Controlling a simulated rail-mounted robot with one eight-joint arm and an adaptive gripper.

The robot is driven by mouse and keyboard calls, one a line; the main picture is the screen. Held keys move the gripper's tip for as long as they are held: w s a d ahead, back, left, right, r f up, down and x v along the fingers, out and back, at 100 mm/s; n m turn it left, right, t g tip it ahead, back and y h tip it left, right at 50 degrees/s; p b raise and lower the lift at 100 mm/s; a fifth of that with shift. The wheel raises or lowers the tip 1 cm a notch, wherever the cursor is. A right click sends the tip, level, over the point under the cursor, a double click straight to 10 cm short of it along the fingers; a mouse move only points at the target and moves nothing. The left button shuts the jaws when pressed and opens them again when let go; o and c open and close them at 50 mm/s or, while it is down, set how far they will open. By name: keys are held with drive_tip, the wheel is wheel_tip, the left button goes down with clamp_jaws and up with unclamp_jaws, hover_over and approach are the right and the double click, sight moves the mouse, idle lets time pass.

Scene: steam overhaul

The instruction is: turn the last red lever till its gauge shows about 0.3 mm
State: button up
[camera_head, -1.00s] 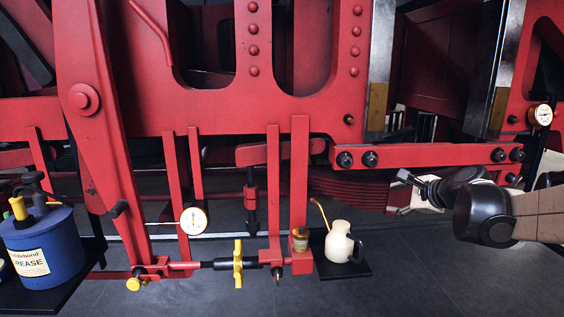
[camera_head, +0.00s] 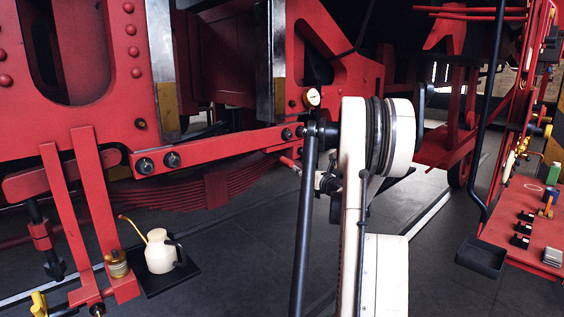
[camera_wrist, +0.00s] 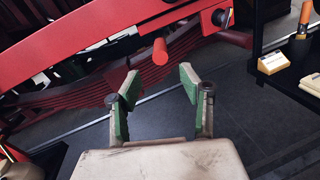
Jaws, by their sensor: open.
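A red lever with a rounded end (camera_wrist: 160,52) points toward my gripper in the wrist view, just beyond the fingertips. In the head view a short red lever end (camera_head: 289,162) shows beside my arm, below the red beam. My gripper (camera_wrist: 159,77) is open and empty, its green-padded fingers on either side of the line to the lever, not touching it. In the head view my arm mostly hides the gripper. A white dial gauge (camera_head: 312,97) sits above the beam's right end; its reading is too small to make out.
A cream oil can (camera_head: 160,251) stands on a black shelf at left. A red bench (camera_head: 525,225) with small parts is at right. In the wrist view a dark shelf holds a labelled block (camera_wrist: 272,63) at right. Leaf springs (camera_wrist: 95,82) lie behind the lever.

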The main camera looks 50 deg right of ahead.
sight(285, 160)
drive_tip(key=p+x, duration=0.1)
drive_tip(key=x, duration=1.2)
drive_tip(key=shift+w+d, duration=0.2)
drive_tip(key=shift+w, duration=0.1)
drive_tip(key=shift+c, duration=0.3)
clamp_jaws()
